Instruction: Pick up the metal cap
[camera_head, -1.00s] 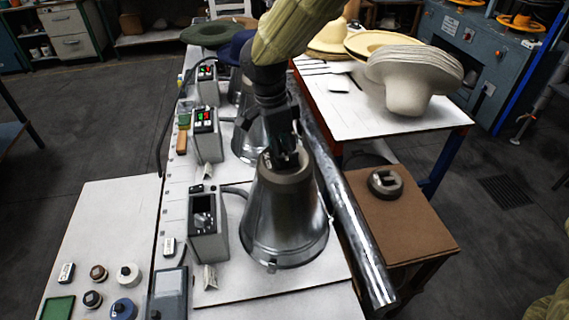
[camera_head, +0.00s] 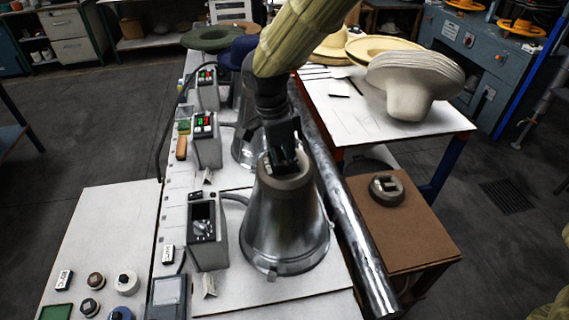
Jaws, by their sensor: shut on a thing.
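The metal cap (camera_head: 284,182) is a dark grey round piece at the top of the nearest shiny metal cone (camera_head: 285,232). My gripper (camera_head: 284,163) points down from above at the top of this cap. Its fingers are shut on the cap's upper part, which they mostly hide. I see no clear gap between the cap and the cone. A similar grey round piece with a square knob (camera_head: 386,189) lies on the brown box to the right.
A long metal pipe (camera_head: 352,225) runs close along the cone's right side. A control box (camera_head: 207,232) stands close on its left. More cones stand behind. A white table (camera_head: 400,140) with stacked hats is at the back right. The brown box top (camera_head: 420,238) is mostly clear.

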